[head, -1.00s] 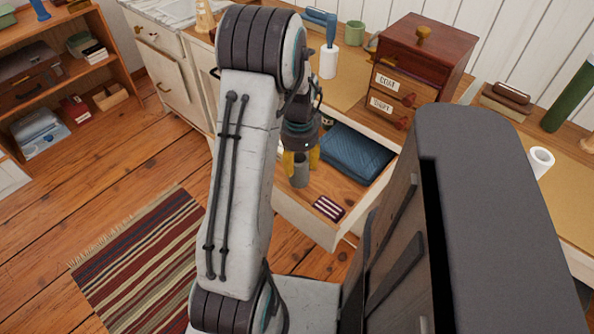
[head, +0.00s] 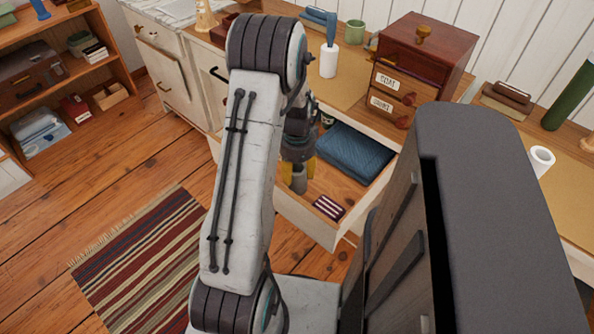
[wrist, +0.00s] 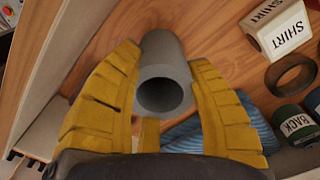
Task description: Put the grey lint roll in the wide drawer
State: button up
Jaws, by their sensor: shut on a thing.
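The grey lint roll (wrist: 163,85) is a hollow grey tube between the yellow fingers of my gripper (wrist: 165,100) in the wrist view. My gripper (head: 298,170) is shut on it, and the lower part of the roll (head: 299,184) shows below the fingers in the head view. The roll is inside the outline of the open wide drawer (head: 308,222), near its front panel. I cannot tell whether it touches the drawer's wooden floor. My arm hides the left part of the drawer in the head view.
The drawer holds a folded blue cloth (head: 352,155) and a dark red striped item (head: 329,207). The wrist view shows a white SHIRT block (wrist: 277,28), a dark ring (wrist: 290,74) and a green BACK cylinder (wrist: 297,124). A small wooden cabinet (head: 425,50) stands on the counter.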

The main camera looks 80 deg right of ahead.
jog(key=o, duration=1.1)
jog(key=shift+o, duration=0.2)
notch_tip(320, 180, up, 12)
jog(key=p, duration=0.1)
jog(key=shift+r, duration=0.15)
